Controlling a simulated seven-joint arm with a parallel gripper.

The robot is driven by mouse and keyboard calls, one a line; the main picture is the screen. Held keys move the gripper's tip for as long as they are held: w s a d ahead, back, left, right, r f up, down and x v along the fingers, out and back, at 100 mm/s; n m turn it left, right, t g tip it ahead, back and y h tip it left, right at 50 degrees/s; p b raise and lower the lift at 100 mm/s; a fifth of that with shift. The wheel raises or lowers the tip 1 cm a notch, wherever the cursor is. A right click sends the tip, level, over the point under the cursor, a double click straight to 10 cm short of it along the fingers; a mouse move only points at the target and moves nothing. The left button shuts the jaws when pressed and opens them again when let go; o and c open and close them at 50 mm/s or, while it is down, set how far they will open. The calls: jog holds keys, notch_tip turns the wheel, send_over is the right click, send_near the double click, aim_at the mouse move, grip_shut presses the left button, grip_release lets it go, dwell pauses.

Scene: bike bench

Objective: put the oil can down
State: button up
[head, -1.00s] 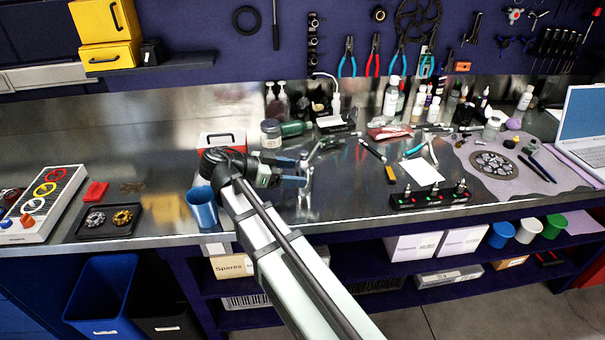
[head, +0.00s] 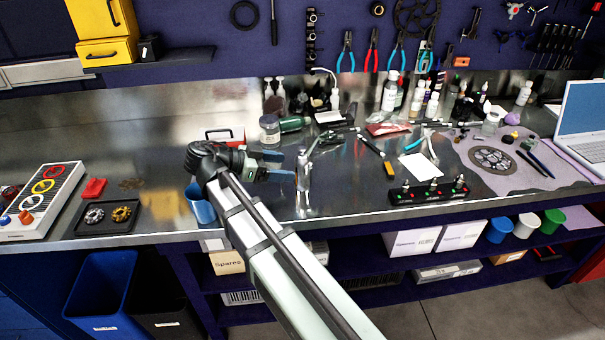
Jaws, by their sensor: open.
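In the head view a slim, shiny silver can (head: 303,172), which looks like the oil can, stands upright on the steel bench (head: 350,195). My gripper (head: 288,167) is open just to its left, with its fingers pointing right toward the can. A small gap shows between the fingertips and the can, and nothing is between the fingers.
A blue cup (head: 201,205) stands at the front edge, partly behind my arm. A red and white box (head: 224,136) and a jar (head: 270,132) stand behind my gripper. A black rack (head: 428,192) lies to the right. Bare steel lies between can and rack.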

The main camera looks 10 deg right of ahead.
aim_at(302, 168)
jog(key=shift+x, duration=3.5)
jog(key=shift+s, duration=0.1)
jog(key=shift+c, duration=0.4)
jog(key=c, duration=1.2)
grip_shut()
jog(key=shift+r, duration=0.15)
